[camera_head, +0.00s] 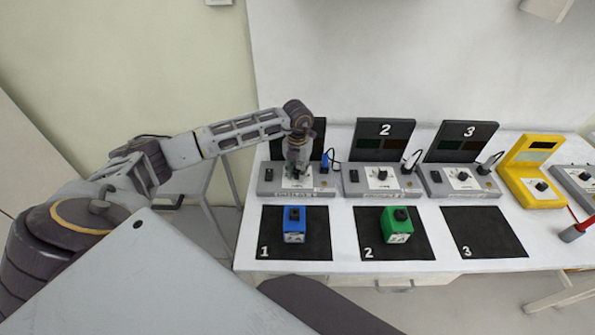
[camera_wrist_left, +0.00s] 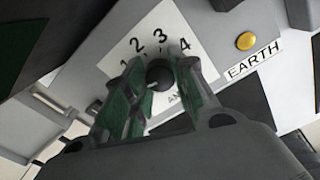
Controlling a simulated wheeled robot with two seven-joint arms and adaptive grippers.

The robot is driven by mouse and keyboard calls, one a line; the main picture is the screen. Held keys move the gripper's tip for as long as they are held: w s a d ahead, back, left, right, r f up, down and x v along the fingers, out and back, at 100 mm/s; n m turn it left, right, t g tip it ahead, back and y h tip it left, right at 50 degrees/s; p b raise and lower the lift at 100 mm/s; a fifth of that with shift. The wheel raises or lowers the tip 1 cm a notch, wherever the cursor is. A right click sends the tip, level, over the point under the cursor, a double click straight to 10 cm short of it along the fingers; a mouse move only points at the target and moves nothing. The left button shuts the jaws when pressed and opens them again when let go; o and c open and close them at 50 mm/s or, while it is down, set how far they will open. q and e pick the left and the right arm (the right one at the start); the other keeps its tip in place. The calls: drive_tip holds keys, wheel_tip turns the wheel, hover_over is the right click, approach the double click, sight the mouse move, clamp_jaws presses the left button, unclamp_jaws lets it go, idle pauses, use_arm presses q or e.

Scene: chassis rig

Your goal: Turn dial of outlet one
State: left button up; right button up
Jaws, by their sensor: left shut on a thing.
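Outlet one is the grey unit (camera_head: 265,187) at the left of the row, behind mat 1, with its black panel partly hidden by my left arm. My left gripper (camera_head: 296,172) points down over its dial plate. In the left wrist view the black dial (camera_wrist_left: 159,75) sits between the two fingers of my left gripper (camera_wrist_left: 157,88), which are shut on it. The white dial plate (camera_wrist_left: 150,35) shows the numbers 1 to 4 around the dial. My right gripper is not in view.
A blue block (camera_head: 294,226) is on mat 1 and a green block (camera_head: 398,228) on mat 2; mat 3 (camera_head: 485,235) is empty. Outlets two (camera_head: 353,183) and three (camera_head: 433,186) and a yellow unit (camera_head: 525,170) stand to the right. A yellow button (camera_wrist_left: 246,41) is near the dial.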

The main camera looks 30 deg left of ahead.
sight(297, 172)
use_arm(q)
drive_tip(key=o, duration=1.1)
drive_tip(key=shift+c, duration=0.2)
drive_tip(key=shift+r, duration=0.15)
wheel_tip(297, 172, up, 12)
drive_tip(key=shift+f, duration=0.2)
idle(0.3)
